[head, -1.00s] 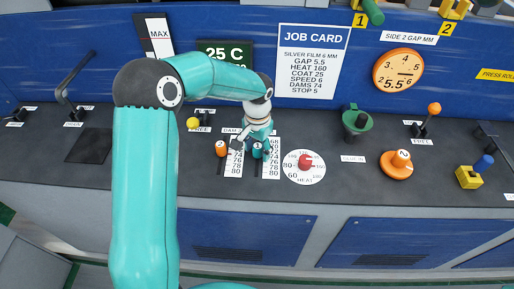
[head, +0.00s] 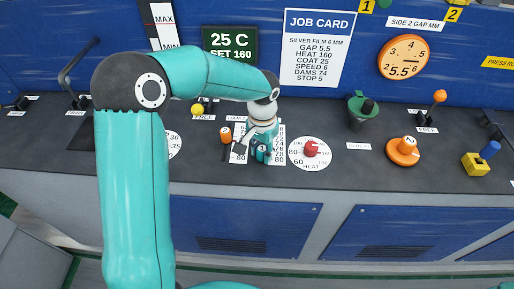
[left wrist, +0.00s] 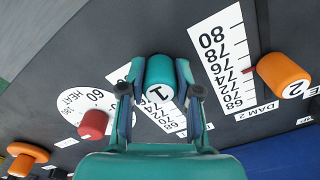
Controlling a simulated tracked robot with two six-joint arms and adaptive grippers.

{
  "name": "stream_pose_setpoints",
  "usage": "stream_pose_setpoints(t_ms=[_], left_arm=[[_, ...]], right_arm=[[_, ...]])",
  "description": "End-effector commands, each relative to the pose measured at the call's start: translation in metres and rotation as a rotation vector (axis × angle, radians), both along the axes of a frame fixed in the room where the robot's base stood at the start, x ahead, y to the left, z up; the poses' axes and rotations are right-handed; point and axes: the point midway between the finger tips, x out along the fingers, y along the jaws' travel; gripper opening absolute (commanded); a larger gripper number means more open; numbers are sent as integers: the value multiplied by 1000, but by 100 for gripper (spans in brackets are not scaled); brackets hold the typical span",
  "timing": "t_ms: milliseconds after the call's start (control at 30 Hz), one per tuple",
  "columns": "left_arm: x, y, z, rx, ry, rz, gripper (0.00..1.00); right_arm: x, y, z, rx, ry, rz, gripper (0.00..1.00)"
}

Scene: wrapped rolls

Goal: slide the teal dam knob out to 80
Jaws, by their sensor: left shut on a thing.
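The teal dam knob, marked 1, shows in the left wrist view (left wrist: 159,78) and in the head view (head: 262,153). My left gripper (left wrist: 160,72) has its two fingers on either side of the knob and is shut on it. The gripper also shows in the head view (head: 262,148), partly covering the knob. The knob stands beside the low, 80 end of its white scale (head: 280,148). Its exact reading is hidden; in the wrist view only the 68 to 74 end of that scale shows clear. My right gripper is not in view.
The orange dam knob 2 (head: 226,136) stands just left of the teal knob, near 74 on its scale in the wrist view (left wrist: 222,58). The red heat knob (head: 311,149) is close on the right. The panel's front edge lies just below.

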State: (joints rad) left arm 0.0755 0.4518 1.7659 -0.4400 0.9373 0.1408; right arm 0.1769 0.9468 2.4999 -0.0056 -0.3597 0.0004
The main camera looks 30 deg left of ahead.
Motion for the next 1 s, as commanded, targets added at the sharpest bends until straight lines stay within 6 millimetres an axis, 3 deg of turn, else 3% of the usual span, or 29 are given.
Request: stream_pose_setpoints(t_ms=[267,300,433,767,1000], left_arm=[[-6,-1,1,-4,11,3,0],[-6,-1,1,-5,11,4,37],[-7,0,1,-5,11,7,58],[-6,2,2,-3,7,9,58],[-5,3,27,-3,3,9,58]], right_arm=[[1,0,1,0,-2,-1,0],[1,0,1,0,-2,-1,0],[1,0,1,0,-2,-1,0],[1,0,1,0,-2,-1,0],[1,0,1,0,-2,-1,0]])
